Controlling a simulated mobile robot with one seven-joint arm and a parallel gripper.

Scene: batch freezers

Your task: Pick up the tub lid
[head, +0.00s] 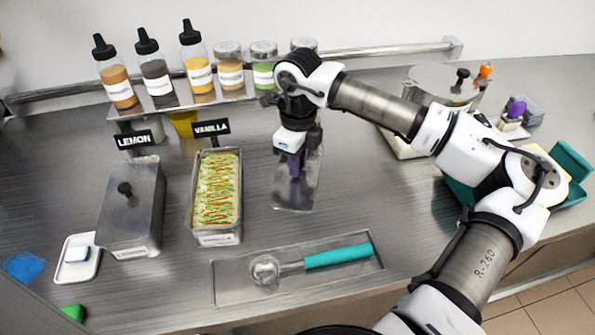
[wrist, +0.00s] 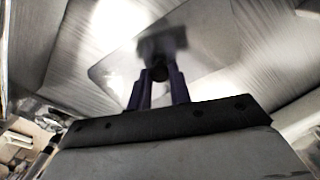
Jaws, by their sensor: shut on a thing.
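The tub lid (head: 292,199) is a flat metal plate with rounded corners, just right of the open vanilla tub (head: 218,236). My gripper (head: 296,170) is over the lid with its purple fingers pointing down. In the wrist view, my gripper (wrist: 160,80) is shut on the dark knob (wrist: 159,70) of the lid (wrist: 112,75). I cannot tell whether the lid touches the counter. The vanilla tub holds pale ice cream with green and orange streaks.
The lemon tub (head: 128,212) at left is covered by a lid with a dark knob. A teal-handled scoop (head: 338,256) lies in a shallow tray (head: 232,289) in front. Bottles (head: 198,75) and jars stand on a rear shelf. Bare counter surrounds the lid.

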